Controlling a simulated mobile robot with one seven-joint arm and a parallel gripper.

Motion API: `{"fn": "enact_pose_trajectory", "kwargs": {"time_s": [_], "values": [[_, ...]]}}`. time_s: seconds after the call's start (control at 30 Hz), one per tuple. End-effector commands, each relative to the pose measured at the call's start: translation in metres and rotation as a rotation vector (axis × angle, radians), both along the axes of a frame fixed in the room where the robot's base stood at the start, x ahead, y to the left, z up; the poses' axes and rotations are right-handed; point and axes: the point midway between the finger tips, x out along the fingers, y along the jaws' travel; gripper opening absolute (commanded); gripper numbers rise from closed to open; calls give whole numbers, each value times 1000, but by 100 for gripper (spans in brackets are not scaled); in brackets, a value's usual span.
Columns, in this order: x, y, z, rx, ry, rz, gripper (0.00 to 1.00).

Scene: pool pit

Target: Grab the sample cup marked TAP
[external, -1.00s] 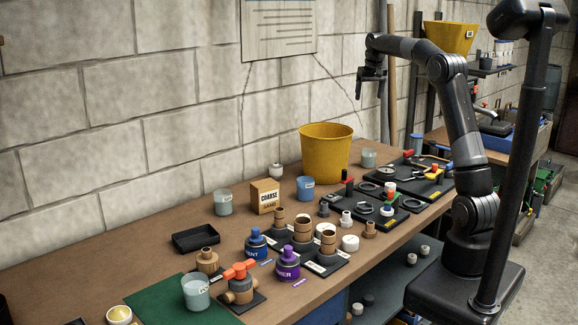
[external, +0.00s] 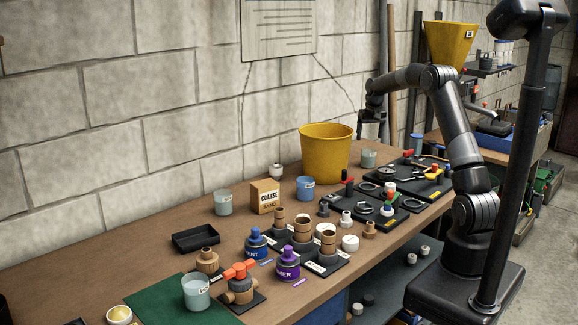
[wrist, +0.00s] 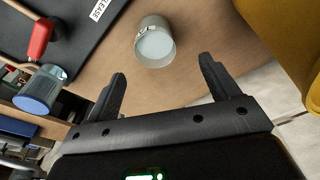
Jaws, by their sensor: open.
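A clear grey cup (wrist: 155,42) stands upright at the top middle of the wrist view. Its rim label is too small to read. In the external view, a similar cup (external: 368,158) stands on the bench just right of the yellow bucket. My gripper (external: 371,132) is above that cup and apart from it. In the wrist view, my gripper (wrist: 163,72) has its fingers wide apart, empty, with the cup beyond the gap. Other cups are a grey one (external: 222,203), a blue one (external: 305,189) and a labelled one (external: 196,293) on the green mat; their labels are unclear.
The tall yellow bucket (external: 326,153) stands close left of the cup and at the wrist view's right edge (wrist: 307,35). A black board (wrist: 75,30) with a red-handled part (wrist: 40,38) lies beside it. A blue-ended cylinder (wrist: 42,90) is at left. The block wall rises behind.

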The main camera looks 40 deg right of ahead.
Motion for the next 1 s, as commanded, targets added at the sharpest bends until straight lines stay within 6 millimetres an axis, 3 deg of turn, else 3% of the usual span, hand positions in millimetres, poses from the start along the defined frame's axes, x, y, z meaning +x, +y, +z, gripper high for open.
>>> {"fn": "enact_pose_trajectory", "kwargs": {"time_s": [0.4, 0.67, 0.9, 1.0], "values": [[5, -4, -61, 0, 1, 0, 81], [8, -9, -82, 0, 0, 0, 81], [11, -16, -116, 1, 2, 0, 81], [13, -17, -122, -1, 0, 0, 81]]}}
